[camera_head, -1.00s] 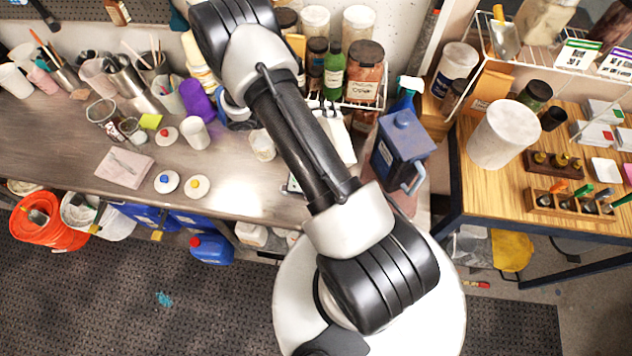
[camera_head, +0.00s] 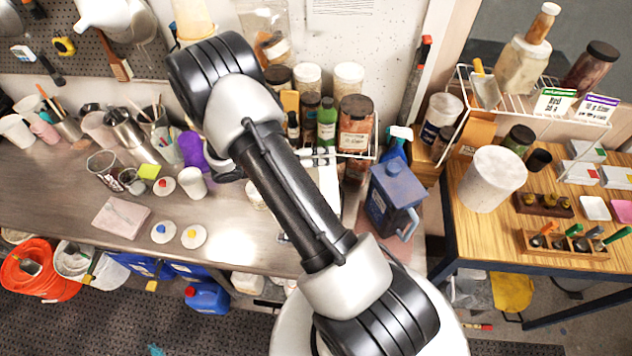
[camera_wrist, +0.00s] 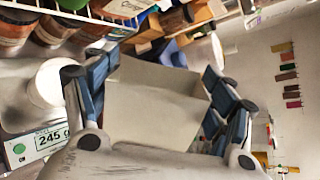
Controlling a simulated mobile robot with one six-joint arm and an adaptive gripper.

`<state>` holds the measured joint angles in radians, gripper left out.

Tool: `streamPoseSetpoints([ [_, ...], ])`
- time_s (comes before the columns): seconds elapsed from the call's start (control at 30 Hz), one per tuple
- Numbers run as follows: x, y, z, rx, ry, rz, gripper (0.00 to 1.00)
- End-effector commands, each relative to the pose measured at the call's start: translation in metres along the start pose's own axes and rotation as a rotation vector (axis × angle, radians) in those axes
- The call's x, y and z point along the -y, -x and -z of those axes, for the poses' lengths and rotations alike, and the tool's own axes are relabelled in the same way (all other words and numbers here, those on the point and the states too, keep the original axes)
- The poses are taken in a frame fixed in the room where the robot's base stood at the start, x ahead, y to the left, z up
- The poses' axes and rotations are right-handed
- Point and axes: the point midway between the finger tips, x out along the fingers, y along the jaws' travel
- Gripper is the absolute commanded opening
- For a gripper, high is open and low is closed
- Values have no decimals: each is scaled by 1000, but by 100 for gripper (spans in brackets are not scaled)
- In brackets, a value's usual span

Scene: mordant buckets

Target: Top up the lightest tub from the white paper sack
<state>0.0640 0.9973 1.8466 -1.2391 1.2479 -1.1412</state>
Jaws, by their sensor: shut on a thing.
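In the wrist view my gripper (camera_wrist: 160,92) is shut on a pale, box-shaped paper sack (camera_wrist: 150,118), with a blue-tipped finger on each side. In the head view the white sack (camera_head: 328,184) shows beside my arm, and the gripper is mostly hidden behind the arm. A white tub (camera_wrist: 47,84) stands left of the sack in the wrist view, near a scale display (camera_wrist: 45,141) reading 245 g.
A dark blue jug (camera_head: 392,200) stands right of the sack. A wire rack of jars (camera_head: 355,125) stands behind it. A large white cylinder (camera_head: 492,180) stands on the wooden table (camera_head: 470,225). The bench's front left (camera_head: 60,205) has free room.

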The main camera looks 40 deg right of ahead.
Motion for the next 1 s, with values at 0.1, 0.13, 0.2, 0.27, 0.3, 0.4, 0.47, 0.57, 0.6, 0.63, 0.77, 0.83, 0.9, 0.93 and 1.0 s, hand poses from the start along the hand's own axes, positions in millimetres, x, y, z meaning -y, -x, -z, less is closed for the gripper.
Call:
streamPoseSetpoints([
  [0.1,16,17,-11,15,-180,64,27],
  [0.13,20,20,-12,17,-218,79,27],
  [0.2,25,26,-15,25,-286,104,27],
  [0.27,28,28,-15,32,-328,118,27],
  [0.3,28,29,-15,38,-347,123,27],
  [0.4,27,29,-13,64,-391,130,27],
  [0.47,26,28,-12,87,-421,132,27],
  [0.57,25,27,-10,135,-488,138,27],
  [0.6,25,27,-10,155,-517,139,27],
  [0.63,25,27,-9,171,-539,141,27],
  [0.77,24,28,-9,235,-630,147,27],
  [0.83,25,28,-9,266,-674,152,27],
  [0.9,25,28,-9,296,-714,154,27],
  [0.93,25,28,-9,307,-729,155,27],
  [1.0,26,28,-9,329,-760,159,27],
])
